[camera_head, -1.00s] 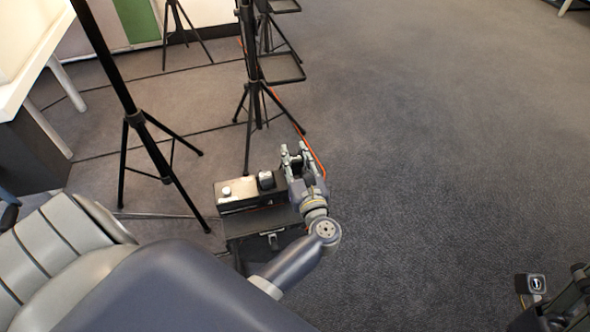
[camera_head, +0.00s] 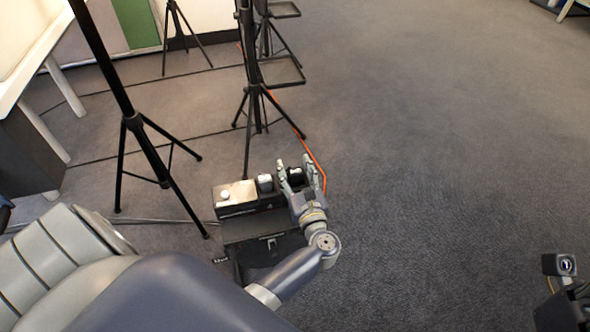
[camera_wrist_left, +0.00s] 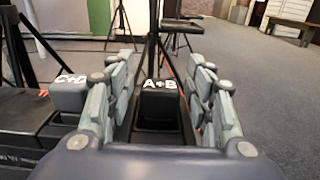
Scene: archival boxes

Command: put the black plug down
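The black plug (camera_wrist_left: 160,104), lettered A+B in white, stands upright between the fingers of my left gripper in the left wrist view. It also shows in the head view (camera_head: 295,174), at the right end of a black box (camera_head: 250,208). My left gripper (camera_head: 294,164) is open around the plug, with a gap to the fingers on each side in the wrist view (camera_wrist_left: 160,88). The plug's underside is hidden, so its contact with the box cannot be seen. My right gripper (camera_head: 568,305) is partly cut off at the lower right.
A second dark block (camera_wrist_left: 70,95) with white letters stands left of the plug, and a small white knob (camera_head: 225,194) sits further left. Black tripod stands (camera_head: 135,120) rise behind and left. An orange cable (camera_head: 315,165) runs behind my gripper. The carpet (camera_head: 430,150) at right is clear.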

